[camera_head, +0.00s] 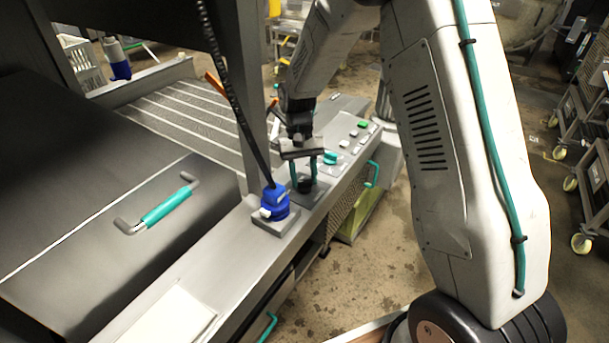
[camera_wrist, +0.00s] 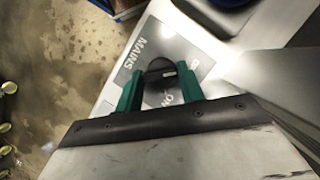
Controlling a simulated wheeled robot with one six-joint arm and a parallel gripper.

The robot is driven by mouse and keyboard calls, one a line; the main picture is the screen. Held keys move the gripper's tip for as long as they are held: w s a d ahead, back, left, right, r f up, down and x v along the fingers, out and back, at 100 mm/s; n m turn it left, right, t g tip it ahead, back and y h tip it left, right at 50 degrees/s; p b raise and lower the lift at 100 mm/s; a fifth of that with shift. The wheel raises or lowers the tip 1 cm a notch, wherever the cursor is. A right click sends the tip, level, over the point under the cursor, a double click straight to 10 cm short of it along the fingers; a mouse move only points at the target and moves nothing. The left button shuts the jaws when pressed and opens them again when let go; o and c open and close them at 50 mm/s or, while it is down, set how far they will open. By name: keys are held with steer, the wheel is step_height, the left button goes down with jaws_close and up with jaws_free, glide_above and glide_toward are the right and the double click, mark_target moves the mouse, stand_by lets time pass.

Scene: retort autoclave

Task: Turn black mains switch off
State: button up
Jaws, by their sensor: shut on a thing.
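The black mains switch (camera_wrist: 161,73) is a round knob on a grey plate (camera_wrist: 190,43) lettered "MAINS" and "ON". My gripper (camera_wrist: 158,88), with two green fingers, is shut on the knob, one finger on each side of it. A light mark shows on the knob's face. In the head view my gripper (camera_head: 307,170) points down at the panel. There the black switch (camera_head: 305,186) shows only in part between the fingers. Part of the plate's lettering is hidden by the fingers.
A blue connector (camera_head: 274,203) with a black coiled cable stands left of the switch. A teal knob (camera_head: 330,158) and several small buttons (camera_head: 362,125) lie beyond it on the panel. A teal-gripped handle (camera_head: 165,208) is on the dark cover at left. Open floor (camera_head: 375,240) lies right of the panel.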

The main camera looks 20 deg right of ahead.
steer(key=o, duration=1)
steer(key=shift+w, duration=0.1)
steer(key=v, duration=0.8)
glide_above(309, 181)
steer(key=shift+r+n, duration=0.15)
steer(key=shift+n, duration=0.15)
steer(key=s+d+r+t, duration=0.1)
steer(key=s+r+t, duration=0.1)
steer(key=s+r, duration=0.3)
steer(key=s+r+t, duration=0.2)
steer(key=s+r, duration=0.3)
steer(key=s, duration=0.9)
steer(key=s+d+r+n+t, duration=0.1)
steer(key=s+r, duration=0.4)
steer(key=s, duration=0.5)
steer(key=shift+s+d+r+t+h, duration=0.25)
steer(key=shift+d+t+h, duration=0.1)
steer(key=shift+t, duration=0.15)
